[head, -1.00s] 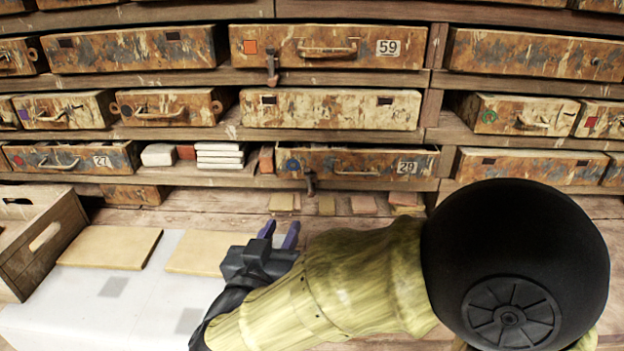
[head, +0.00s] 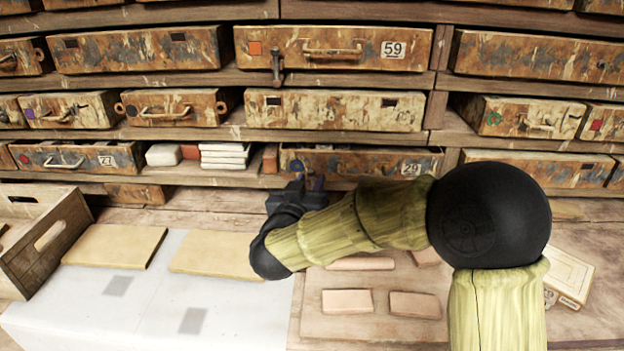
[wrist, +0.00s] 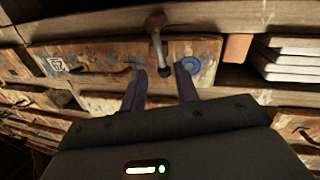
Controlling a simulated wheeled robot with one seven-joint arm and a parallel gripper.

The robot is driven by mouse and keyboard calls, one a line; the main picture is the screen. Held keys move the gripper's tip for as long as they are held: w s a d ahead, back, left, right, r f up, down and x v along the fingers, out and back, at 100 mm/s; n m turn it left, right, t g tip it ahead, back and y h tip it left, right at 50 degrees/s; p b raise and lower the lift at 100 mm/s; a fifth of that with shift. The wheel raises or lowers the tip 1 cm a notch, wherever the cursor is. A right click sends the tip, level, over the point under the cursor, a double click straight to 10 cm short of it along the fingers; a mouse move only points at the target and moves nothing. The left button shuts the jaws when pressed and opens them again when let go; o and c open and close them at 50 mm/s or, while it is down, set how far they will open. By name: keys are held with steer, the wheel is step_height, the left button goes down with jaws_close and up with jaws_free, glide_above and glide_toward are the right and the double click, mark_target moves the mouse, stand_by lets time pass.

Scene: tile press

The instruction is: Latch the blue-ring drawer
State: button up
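The blue-ring drawer (head: 365,160) is the rusty drawer marked 29, on the lowest shelf row. Its blue ring (wrist: 191,66) shows in the wrist view, which sees the drawer upside down. A metal latch (wrist: 156,38) lies across the shelf edge and drawer front, beside the ring; in the head view my gripper hides it. My gripper (head: 308,183) is in front of the drawer's left end. In the wrist view its two purple fingers (wrist: 160,87) are apart, with the latch's end between their tips. I cannot tell whether they touch it.
Drawer 59 (head: 350,48) above has a similar latch (head: 277,62). White tiles (head: 224,156) are stacked left of the blue-ring drawer. Tan slabs (head: 115,246) lie on the white bench top (head: 145,310), beside a wooden crate (head: 45,245). Pink tiles (head: 347,301) lie below my arm.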

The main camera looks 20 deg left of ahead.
steer(key=shift+w, duration=0.45)
steer(key=shift+w+a, duration=0.15)
steer(key=shift+a, duration=0.2)
steer(key=shift+d, duration=0.1)
jaws_close()
steer(key=shift+w+d+r+m, duration=0.15)
steer(key=shift+d+m, duration=0.4)
steer(key=shift+m, duration=0.35)
